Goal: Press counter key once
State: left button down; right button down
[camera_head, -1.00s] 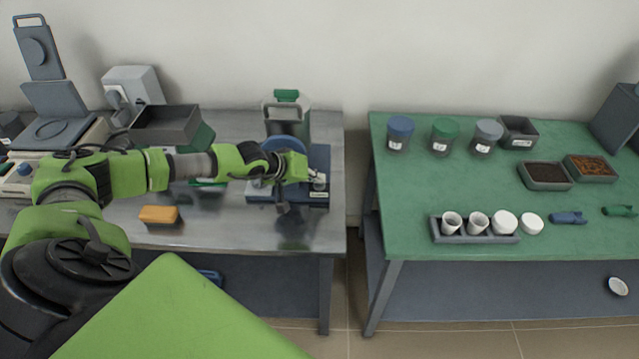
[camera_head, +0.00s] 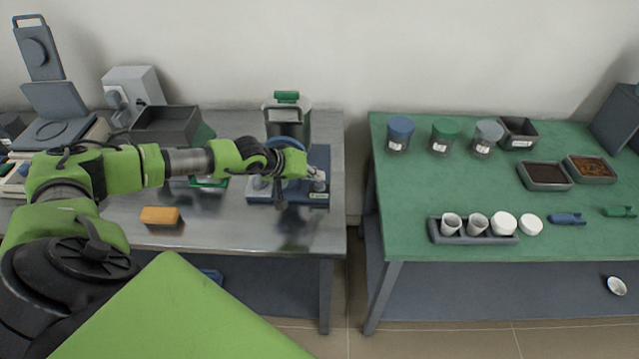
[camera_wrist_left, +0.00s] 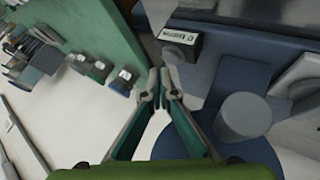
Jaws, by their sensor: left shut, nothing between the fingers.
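My right gripper is not in view.
A grey-blue cylinder (camera_wrist_left: 242,117) stands close to the right finger in the wrist view. An orange block (camera_head: 160,215) lies near the metal table's front edge. A dark open bin (camera_head: 166,124) stands behind my arm. A gap separates the green table (camera_head: 440,190).

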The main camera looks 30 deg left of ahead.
aim_at(317, 186)
pick_arm(q)
notch_tip(317, 186, up, 4)
jog(key=shift+r+p, duration=0.15)
jog(key=shift+p, duration=0.7)
